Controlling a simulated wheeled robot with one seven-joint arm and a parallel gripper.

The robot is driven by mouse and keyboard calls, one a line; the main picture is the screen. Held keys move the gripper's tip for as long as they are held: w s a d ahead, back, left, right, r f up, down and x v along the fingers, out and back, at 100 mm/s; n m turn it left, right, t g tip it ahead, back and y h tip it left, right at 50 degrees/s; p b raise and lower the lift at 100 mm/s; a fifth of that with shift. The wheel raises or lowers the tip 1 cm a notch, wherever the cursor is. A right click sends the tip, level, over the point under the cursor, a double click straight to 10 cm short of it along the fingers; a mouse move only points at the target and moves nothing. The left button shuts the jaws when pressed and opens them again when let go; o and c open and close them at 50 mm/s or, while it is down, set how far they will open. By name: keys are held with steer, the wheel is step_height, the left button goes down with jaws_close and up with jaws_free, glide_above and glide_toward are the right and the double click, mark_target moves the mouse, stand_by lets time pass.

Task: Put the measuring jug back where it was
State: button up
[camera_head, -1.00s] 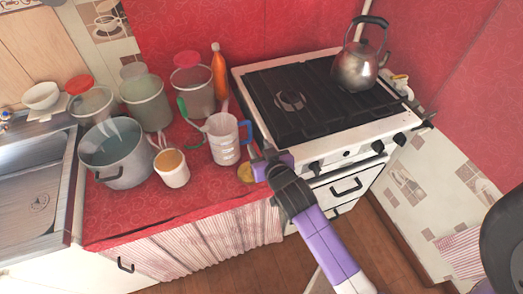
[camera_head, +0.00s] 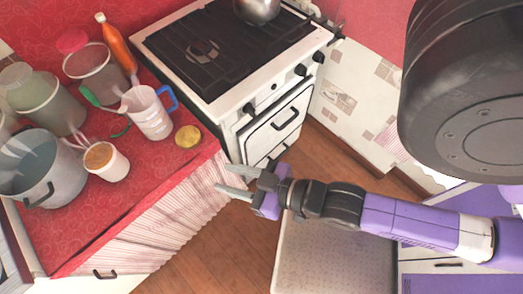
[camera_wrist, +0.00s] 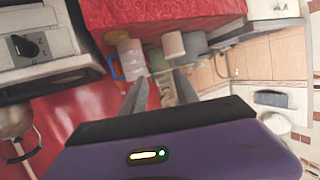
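The measuring jug (camera_head: 150,114), clear-whitish with a blue handle, stands upright on the red counter (camera_head: 165,172) near the stove side. My gripper (camera_head: 222,176) is open and empty, in front of the counter edge over the floor, apart from the jug. In the wrist view the jug (camera_wrist: 131,56) shows beyond my two spread fingers (camera_wrist: 158,96), with its blue handle on the left.
A yellow lid-like disc (camera_head: 188,136) lies right of the jug. A cream cup (camera_head: 106,162), a big pot (camera_head: 40,168), canisters (camera_head: 97,72) and an orange bottle (camera_head: 116,45) crowd the counter. The stove (camera_head: 215,50) with a kettle (camera_head: 257,8) stands to the right.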

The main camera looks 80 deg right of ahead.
steer(key=s+a+r+n+y, duration=0.2)
steer(key=s+r, duration=0.4)
steer(key=s, duration=0.1)
steer(key=shift+s+a+r+t, duration=0.15)
steer(key=shift+s+r+t, duration=0.05)
steer(key=shift+r+t, duration=0.1)
stand_by(0.8)
